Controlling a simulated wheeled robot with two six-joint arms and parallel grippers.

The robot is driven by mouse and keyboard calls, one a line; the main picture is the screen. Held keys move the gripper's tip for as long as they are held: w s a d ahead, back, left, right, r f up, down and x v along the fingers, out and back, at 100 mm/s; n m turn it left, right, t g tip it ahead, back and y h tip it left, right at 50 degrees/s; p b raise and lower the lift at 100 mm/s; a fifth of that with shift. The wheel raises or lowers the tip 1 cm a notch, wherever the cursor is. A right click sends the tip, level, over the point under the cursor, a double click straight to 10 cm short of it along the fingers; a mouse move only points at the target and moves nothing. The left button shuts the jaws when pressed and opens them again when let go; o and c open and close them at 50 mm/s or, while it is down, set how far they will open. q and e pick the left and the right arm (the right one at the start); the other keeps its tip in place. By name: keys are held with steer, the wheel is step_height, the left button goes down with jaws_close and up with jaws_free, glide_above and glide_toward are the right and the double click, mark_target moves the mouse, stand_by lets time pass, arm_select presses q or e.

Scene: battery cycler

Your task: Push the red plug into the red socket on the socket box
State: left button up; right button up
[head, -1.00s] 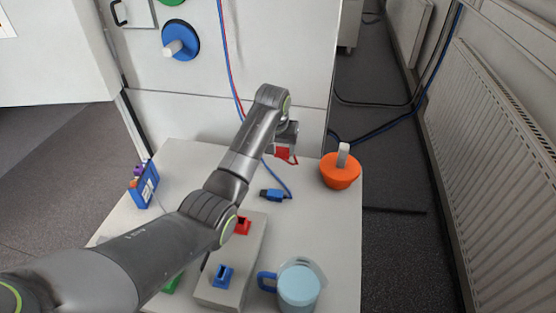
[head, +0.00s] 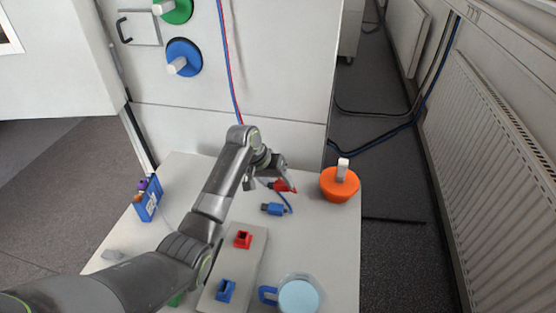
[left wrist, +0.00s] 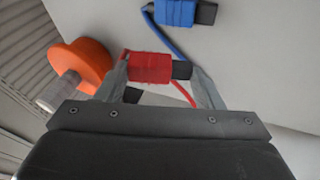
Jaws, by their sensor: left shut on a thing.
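The red plug (head: 282,186) is in my left gripper (head: 270,182), above the far part of the white table. In the left wrist view the red plug (left wrist: 150,68) lies crosswise between the two fingers of the left gripper (left wrist: 160,75), with a dark end at its right and a red cable trailing behind. The red socket (head: 243,239) is on the grey socket box (head: 240,262), nearer the front than the plug. A blue socket (head: 225,290) is on the same box. My right gripper is not in view.
A blue plug (head: 273,209) lies on the table just below the held plug. An orange bowl-like object with a grey handle (head: 339,186) stands at the right edge. A light blue mug (head: 298,296) is beside the box. A blue box (head: 147,198) stands at the left.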

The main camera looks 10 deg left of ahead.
arm_select(q)
steer(key=s+h+p, duration=0.1)
steer(key=s, duration=0.1)
steer(key=s+h+p, duration=0.1)
steer(key=s+h, duration=0.1)
steer(key=shift+s+a+f+g+h, duration=0.15)
steer(key=shift+s+f+g+h, duration=0.05)
steer(key=shift+s+g+h, duration=0.1)
steer(key=s+a+r+n+t+h+p, duration=0.1)
steer(key=s+a+r+n+h+p, duration=0.15)
steer(key=s+r+h, duration=0.35)
steer(key=s+a+r+n+t+h+p, duration=0.2)
steer(key=s+a+r+h+p, duration=0.15)
steer(key=s, duration=0.45)
steer(key=shift+a+f+b, duration=0.15)
steer(key=shift+f+b, duration=1.65)
steer(key=shift+f, duration=1.4)
steer(key=shift+s+a+f+b, duration=0.1)
steer(key=shift+f+b, duration=0.05)
steer(key=shift+b, duration=0.65)
steer(key=shift+r, duration=0.2)
steer(key=shift+r+p, duration=0.4)
steer(key=shift+r, duration=0.15)
